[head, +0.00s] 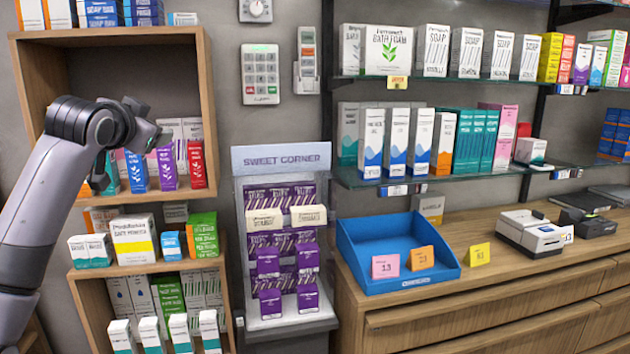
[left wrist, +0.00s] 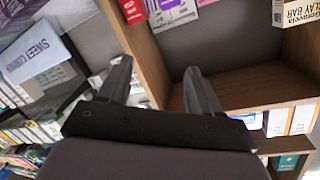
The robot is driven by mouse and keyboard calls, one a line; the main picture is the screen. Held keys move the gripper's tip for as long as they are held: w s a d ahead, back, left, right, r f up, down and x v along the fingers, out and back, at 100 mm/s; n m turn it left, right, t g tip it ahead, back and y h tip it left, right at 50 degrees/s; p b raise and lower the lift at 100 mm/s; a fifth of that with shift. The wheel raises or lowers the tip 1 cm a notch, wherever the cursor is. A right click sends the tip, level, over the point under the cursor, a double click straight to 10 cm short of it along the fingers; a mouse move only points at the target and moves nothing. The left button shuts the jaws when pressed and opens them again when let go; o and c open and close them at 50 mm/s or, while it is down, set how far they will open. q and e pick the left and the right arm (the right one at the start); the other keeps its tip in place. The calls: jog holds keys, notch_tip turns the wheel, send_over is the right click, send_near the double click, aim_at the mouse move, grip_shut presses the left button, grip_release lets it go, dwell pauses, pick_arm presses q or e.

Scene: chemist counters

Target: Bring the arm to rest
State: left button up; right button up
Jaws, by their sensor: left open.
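My left arm comes in from the left in the head view, bent at its dark joint in front of the wooden shelf unit (head: 208,110). My left gripper (left wrist: 157,72) is seen best in the left wrist view. Its two dark fingers stand well apart with nothing between them. The wooden shelf unit (left wrist: 240,93) is beyond the fingers there. In the head view the gripper is mostly hidden behind the wrist, before the upper compartment with its boxes. My right gripper is in neither view.
The Sweet Corner rack (head: 285,185) stands right of the wooden shelf. A blue tray (head: 365,268) with price cards sits on the wooden counter (head: 500,275). A white card machine (head: 533,232) is further right. Glass shelves (head: 440,180) hold several boxes.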

pick_arm(q)
jog(key=s+d+f+g+h, duration=0.1)
jog(key=s+d+f, duration=0.2)
jog(key=f, duration=1)
jog(key=s+d+f+g+h, duration=0.1)
jog(key=s+d+f, duration=0.15)
jog(key=f, duration=1.05)
jog(key=s+d+f+g+h, duration=0.15)
jog(key=s+f, duration=0.25)
jog(key=f, duration=0.9)
jog(key=s+d+f+n, duration=0.1)
jog(key=s+f, duration=0.5)
jog(key=s, duration=0.4)
jog(key=s+d+f+n+g, duration=0.1)
jog(key=s+f, duration=0.5)
jog(key=s, duration=0.4)
jog(key=s+d+f+g, duration=0.1)
jog(key=s+f, duration=0.5)
jog(key=s, duration=0.4)
jog(key=shift+d+f+n, duration=0.15)
jog(key=shift+f+n, duration=0.05)
jog(key=shift+n, duration=0.2)
jog(key=c, duration=0.4)
jog(key=shift+d, duration=0.1)
